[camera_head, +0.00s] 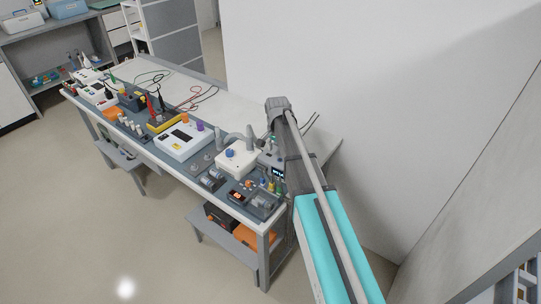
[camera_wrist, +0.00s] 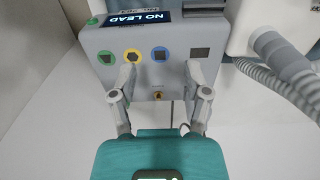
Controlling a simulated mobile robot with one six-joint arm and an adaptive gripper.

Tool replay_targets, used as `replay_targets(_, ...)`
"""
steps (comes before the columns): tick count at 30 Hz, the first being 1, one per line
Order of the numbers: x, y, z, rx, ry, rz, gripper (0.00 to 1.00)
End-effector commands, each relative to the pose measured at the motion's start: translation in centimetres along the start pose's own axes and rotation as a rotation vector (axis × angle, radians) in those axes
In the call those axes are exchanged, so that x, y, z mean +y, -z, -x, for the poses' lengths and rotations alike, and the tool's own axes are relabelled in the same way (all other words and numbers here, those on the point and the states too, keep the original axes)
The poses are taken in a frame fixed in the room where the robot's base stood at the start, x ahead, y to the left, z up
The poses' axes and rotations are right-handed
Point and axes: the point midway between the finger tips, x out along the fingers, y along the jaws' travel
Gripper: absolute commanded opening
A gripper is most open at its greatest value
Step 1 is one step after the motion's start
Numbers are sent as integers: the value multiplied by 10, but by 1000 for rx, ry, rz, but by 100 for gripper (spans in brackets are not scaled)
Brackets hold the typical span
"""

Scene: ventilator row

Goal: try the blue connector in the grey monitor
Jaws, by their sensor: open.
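The grey monitor (camera_wrist: 112,40) fills the upper middle of the wrist view. Its lit screen (camera_wrist: 150,17) reads "NO LEAD". On its face are a green-ringed socket (camera_wrist: 105,57), a yellow-ringed socket (camera_wrist: 132,55), a blue-ringed socket (camera_wrist: 159,53) and a dark rectangular slot (camera_wrist: 200,53). A small brass-coloured part (camera_wrist: 157,95) shows lower on the face. My gripper (camera_wrist: 162,75) is open, with its fingers apart in front of the monitor and nothing seen between them. I cannot make out the blue connector for certain in either view.
A white box with a corrugated grey hose (camera_wrist: 283,66) stands right of the monitor in the wrist view. In the head view, the long bench (camera_head: 225,97) carries several devices, tools and loose leads. A wall (camera_head: 400,100) rises behind my arm. The floor in front is clear.

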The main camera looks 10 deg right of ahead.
Motion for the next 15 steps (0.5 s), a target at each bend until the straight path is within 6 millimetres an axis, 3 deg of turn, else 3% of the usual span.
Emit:
replay_targets(6,0,21,1,0,0,6,62)
replay_targets(15,2,28,1,0,0,10,62)
